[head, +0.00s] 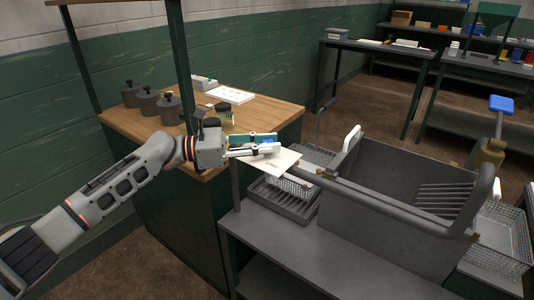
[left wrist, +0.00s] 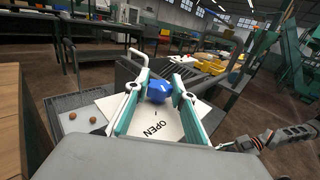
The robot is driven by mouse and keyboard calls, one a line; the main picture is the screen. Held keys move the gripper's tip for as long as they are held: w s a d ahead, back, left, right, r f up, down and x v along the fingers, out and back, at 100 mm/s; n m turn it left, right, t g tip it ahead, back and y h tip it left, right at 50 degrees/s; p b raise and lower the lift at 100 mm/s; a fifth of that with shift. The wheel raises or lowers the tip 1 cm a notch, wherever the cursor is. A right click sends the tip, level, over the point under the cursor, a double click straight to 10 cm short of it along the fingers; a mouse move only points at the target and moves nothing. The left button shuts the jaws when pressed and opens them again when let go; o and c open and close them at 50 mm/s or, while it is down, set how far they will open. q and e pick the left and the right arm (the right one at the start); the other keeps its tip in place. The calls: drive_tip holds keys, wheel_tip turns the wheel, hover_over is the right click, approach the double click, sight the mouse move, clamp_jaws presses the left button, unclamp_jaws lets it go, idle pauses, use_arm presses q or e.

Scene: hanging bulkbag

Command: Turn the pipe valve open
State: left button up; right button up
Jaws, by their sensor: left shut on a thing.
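The valve body under the handle is hidden. Part of my right arm shows at the right of the left wrist view, with its gripper (left wrist: 232,147) small and dark.
A grey basin (head: 400,200) with a pipe along its near edge stands right of the gripper. Another blue handle (head: 501,104) on a brass fitting is at the far right. A wooden counter (head: 255,112) with jars is behind my left arm. Wire baskets (head: 500,232) flank the basin.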

use_arm(q)
drive_tip(key=shift+w+f+g+b, duration=0.15)
drive_tip(key=shift+f+g+b, duration=0.35)
drive_tip(key=shift+f, duration=0.3)
drive_tip(key=shift+r+m+g+b, duration=0.1)
drive_tip(key=shift+m+g+b, duration=0.2)
drive_tip(key=shift+m+b, duration=0.15)
drive_tip(key=shift+r+m+g+b, duration=0.35)
drive_tip(key=shift+g+b, duration=0.35)
drive_tip(key=shift+b, duration=0.1)
drive_tip(key=shift+r, duration=0.3)
use_arm(e)
drive_tip(key=shift+w+a, duration=0.65)
drive_tip(key=shift+a, duration=0.15)
use_arm(q)
drive_tip(key=shift+r, duration=0.15)
use_arm(e)
drive_tip(key=shift+r, duration=0.1)
